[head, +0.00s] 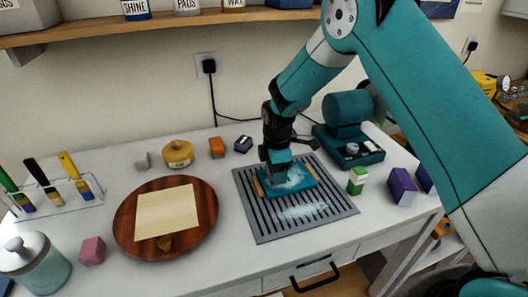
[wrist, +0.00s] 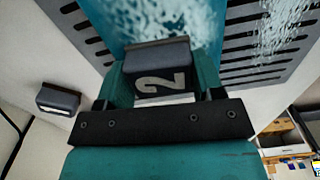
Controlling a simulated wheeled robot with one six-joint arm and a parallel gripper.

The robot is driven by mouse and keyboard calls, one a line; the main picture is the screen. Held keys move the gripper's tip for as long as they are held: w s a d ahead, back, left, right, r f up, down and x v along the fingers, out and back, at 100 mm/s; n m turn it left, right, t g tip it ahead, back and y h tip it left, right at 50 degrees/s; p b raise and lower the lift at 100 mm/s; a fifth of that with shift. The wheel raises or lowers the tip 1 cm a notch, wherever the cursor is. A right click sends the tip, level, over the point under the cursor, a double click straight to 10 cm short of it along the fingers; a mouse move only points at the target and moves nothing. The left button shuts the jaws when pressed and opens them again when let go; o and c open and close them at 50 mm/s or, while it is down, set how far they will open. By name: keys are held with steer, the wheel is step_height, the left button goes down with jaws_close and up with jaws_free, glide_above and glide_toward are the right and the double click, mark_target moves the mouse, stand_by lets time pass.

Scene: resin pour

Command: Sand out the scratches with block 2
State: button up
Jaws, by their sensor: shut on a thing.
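My gripper (head: 277,160) is shut on block 2 (wrist: 160,78), a dark block with a pale "2" on its face and a lighter bottom edge. It shows between the fingers in the wrist view; in the head view the gripper hides most of it. Below is a teal resin panel (head: 303,183) with wooden pieces at its ends, lying on a grey slotted tray (head: 262,224). The block is at or just over the panel's far part; contact is hard to tell. Whitish marks or dust cover part of the panel. Individual scratches cannot be made out.
A round wooden board (head: 125,215) with a cream sheet (head: 167,213) is left of the tray. Orange (head: 217,147) and dark (head: 243,144) blocks stand behind. A teal machine (head: 348,110), a green-white block (head: 357,181) and a purple block (head: 402,186) are right.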

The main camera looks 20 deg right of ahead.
mark_target(265, 180)
steer(key=a, duration=0.3)
steer(key=shift+s+a, duration=0.1)
steer(key=shift+r+p, duration=0.35)
steer(key=shift+p, duration=0.2)
step_height(265, 180, up, 3)
steer(key=shift+f+p, duration=0.15)
steer(key=shift+p, duration=0.4)
step_height(265, 180, up, 5)
steer(key=p, duration=0.3)
steer(key=shift+f, duration=0.15)
